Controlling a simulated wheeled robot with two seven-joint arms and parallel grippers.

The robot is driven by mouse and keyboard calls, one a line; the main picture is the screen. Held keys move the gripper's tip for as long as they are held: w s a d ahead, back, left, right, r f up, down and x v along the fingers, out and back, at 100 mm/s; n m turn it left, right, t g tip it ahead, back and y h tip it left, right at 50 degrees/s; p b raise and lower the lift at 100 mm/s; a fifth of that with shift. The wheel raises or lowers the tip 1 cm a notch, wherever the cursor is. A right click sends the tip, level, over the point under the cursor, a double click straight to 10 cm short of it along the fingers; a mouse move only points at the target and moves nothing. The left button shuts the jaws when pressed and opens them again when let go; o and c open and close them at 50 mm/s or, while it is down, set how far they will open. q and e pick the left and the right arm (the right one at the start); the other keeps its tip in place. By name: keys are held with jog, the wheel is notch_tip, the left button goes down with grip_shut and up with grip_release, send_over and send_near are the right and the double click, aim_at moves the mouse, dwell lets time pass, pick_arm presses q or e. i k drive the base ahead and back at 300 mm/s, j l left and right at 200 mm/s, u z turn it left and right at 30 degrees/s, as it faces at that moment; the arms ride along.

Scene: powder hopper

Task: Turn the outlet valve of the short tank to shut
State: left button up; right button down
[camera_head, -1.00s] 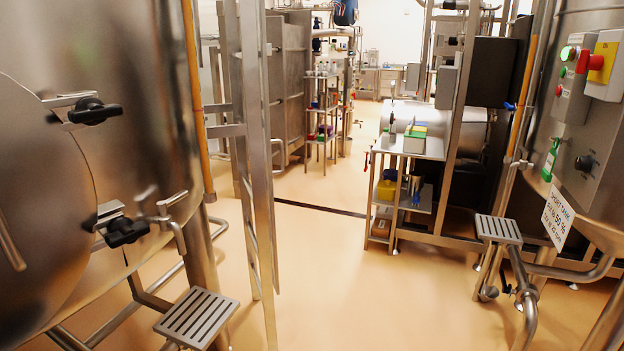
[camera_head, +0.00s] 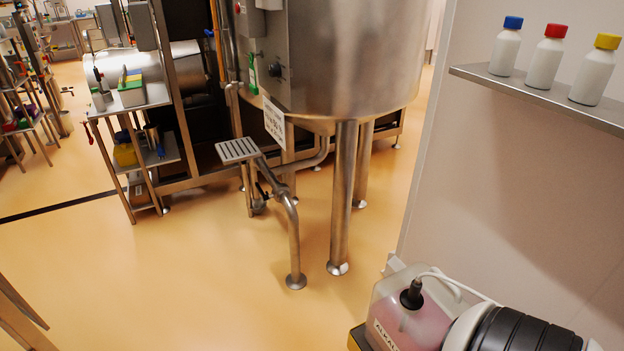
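The short tank (camera_head: 350,60) is a steel cylinder on legs in the upper middle of the head view. A white sign (camera_head: 273,124) hangs at its lower left edge. Below it, an outlet pipe (camera_head: 292,235) bends down to the floor beside a grated step (camera_head: 238,150). A small dark part that may be the outlet valve handle (camera_head: 263,192) shows by the pipe; its setting is too small to tell. Neither of my grippers is in view.
A clear box of pink liquid (camera_head: 405,315) stands at the lower right, beside a white and black ribbed part. A wall shelf (camera_head: 545,97) holds three capped bottles. A steel cart (camera_head: 155,95) stands left of the tank. The floor (camera_head: 190,280) before the tank is open.

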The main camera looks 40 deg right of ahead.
aim_at(264, 198)
jog(key=i+l+z, duration=0.3)
jog(key=z, duration=0.2)
jog(key=i+z, duration=0.55)
jog(key=i, duration=0.9)
jog(key=i+j+u, duration=0.1)
jog(key=j, duration=0.3)
jog(key=i+j+u, duration=0.1)
jog(key=j, duration=0.35)
